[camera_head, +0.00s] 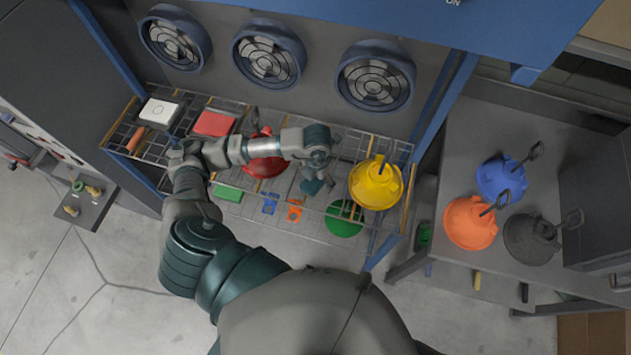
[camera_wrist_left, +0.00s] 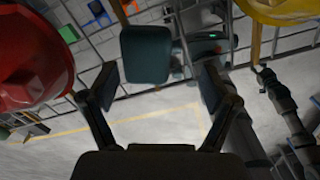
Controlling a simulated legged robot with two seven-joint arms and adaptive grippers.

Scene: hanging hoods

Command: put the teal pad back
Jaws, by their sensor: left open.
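The teal pad (camera_wrist_left: 145,55) shows in the left wrist view as a dark, rounded square block, ahead of and between the two fingers. My left gripper (camera_wrist_left: 156,82) is open, with a visible gap between each finger and the pad in the picture. In the head view my left gripper (camera_head: 315,174) points down over the wire rack (camera_head: 258,208), between the red hood and the yellow hood. The pad cannot be told clearly from the gripper there. My right gripper cannot be made out in either view.
A red hood (camera_head: 266,165) is left of the gripper and a yellow hood (camera_head: 375,184) right. The side table holds blue (camera_head: 500,180), orange (camera_head: 468,224) and dark (camera_head: 530,240) hoods.

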